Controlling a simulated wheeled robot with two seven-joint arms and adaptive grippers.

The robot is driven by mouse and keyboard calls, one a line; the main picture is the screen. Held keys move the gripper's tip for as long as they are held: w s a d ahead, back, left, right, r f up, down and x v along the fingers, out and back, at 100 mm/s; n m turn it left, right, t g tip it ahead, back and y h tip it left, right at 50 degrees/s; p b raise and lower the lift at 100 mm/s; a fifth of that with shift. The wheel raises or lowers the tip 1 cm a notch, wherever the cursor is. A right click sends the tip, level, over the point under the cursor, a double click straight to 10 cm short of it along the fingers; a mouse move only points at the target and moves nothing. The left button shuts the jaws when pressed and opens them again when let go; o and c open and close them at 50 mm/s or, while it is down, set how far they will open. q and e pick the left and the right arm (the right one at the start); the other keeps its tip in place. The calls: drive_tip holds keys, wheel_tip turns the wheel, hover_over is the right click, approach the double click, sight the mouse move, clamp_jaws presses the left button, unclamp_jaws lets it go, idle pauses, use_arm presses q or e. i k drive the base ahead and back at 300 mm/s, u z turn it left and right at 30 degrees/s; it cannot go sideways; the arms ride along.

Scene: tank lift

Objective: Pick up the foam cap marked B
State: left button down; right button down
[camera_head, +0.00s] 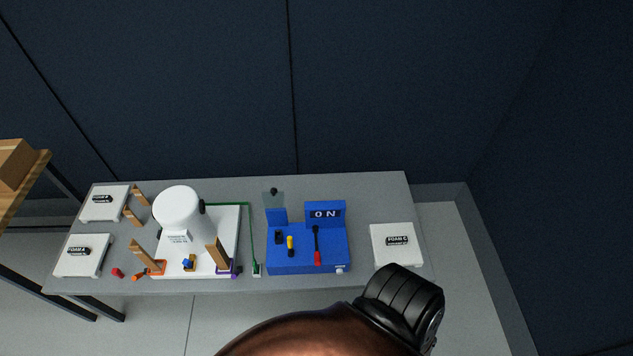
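Three white square foam pieces with dark labels lie on the grey table. One is at the table's back left (104,213); its label is too small to read surely. Another, which seems to read FOAM A (85,268), is at the front left. A third (393,257), with a label like FOAM C or G, is at the right end. I cannot tell for sure which is marked B. Neither of my grippers is in view; only a copper and black part of my arm shows at the bottom.
A white tank (178,209) stands on a white base plate (230,222) with brown wedges around it. A blue box (296,261) with an ON sign and levers stands mid-table. Small red and orange parts lie at the front left. A wooden shelf (38,166) is at the far left.

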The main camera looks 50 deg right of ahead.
sight(104, 203)
drive_tip(key=u, duration=0.35)
drive_tip(key=i, duration=0.4)
drive_tip(key=u, duration=0.95)
drive_tip(key=i, duration=1.35)
drive_tip(key=z, duration=0.3)
